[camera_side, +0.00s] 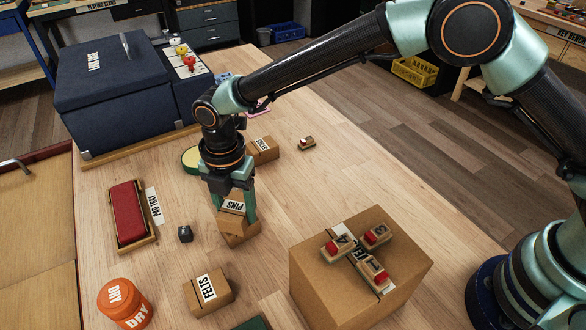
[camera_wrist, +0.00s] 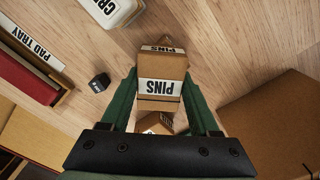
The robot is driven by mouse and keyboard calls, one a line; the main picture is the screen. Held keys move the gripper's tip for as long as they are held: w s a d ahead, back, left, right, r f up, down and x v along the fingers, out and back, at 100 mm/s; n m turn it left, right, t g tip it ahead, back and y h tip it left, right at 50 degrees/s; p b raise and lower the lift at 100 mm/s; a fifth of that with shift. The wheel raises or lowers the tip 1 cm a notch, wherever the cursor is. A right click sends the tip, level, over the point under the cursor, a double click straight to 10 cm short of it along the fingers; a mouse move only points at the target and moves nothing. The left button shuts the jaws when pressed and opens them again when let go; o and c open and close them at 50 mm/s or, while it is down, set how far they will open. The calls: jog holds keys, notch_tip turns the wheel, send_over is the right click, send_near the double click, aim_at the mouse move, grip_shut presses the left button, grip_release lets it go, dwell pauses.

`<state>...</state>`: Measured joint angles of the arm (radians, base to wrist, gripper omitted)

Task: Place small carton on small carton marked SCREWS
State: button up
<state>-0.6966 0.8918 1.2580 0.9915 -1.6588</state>
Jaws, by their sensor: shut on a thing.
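My gripper (camera_side: 234,208) is shut on a small carton marked PINS (camera_side: 233,204), which also shows between the fingers in the wrist view (camera_wrist: 160,88). Another small carton (camera_side: 240,234) is directly below it in the side view. The held carton and fingers cover much of that lower carton, and I cannot read its marking. Whether the two touch is not clear. In the wrist view, part of a carton with a white label (camera_wrist: 155,124) shows between the fingers, below the PINS carton; its marking is hidden.
A FELTS carton (camera_side: 209,291), a black cube (camera_side: 185,233), a red pad tray (camera_side: 128,213) and an orange jar (camera_side: 124,303) lie around. Another small carton (camera_side: 263,151) stands behind the gripper. A large carton (camera_side: 335,285) carrying small pieces stands at right.

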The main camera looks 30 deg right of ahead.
aim_at(235, 205)
jog(key=o, duration=1.4)
notch_tip(235, 205, up, 12)
jog(key=w+d+r+m+t, duration=0.1)
jog(key=d+r+m, duration=0.45)
jog(key=d, duration=0.25)
jog(key=s+d+r+m+t, duration=0.2)
jog(key=s+d+r+m, duration=0.1)
jog(key=d+m, duration=0.5)
jog(key=s+d+r+m+t, duration=0.1)
jog(key=s+d+r+m, duration=0.3)
jog(key=d, duration=0.6)
jog(key=s+d+f+m, duration=0.1)
jog(key=d+m, duration=0.1)
jog(key=m, duration=0.1)
jog(key=s+d+f+m+t, duration=0.1)
jog(key=s+d+f+m, duration=0.1)
jog(key=d+m, duration=0.1)
jog(key=s+d+f+m, duration=0.1)
jog(key=s+d+m, duration=0.1)
jog(key=m, duration=0.1)
jog(key=shift+s+d+f+m+t, duration=0.2)
jog(key=shift+s+d+m+t, duration=0.05)
jog(key=shift+t, duration=0.05)
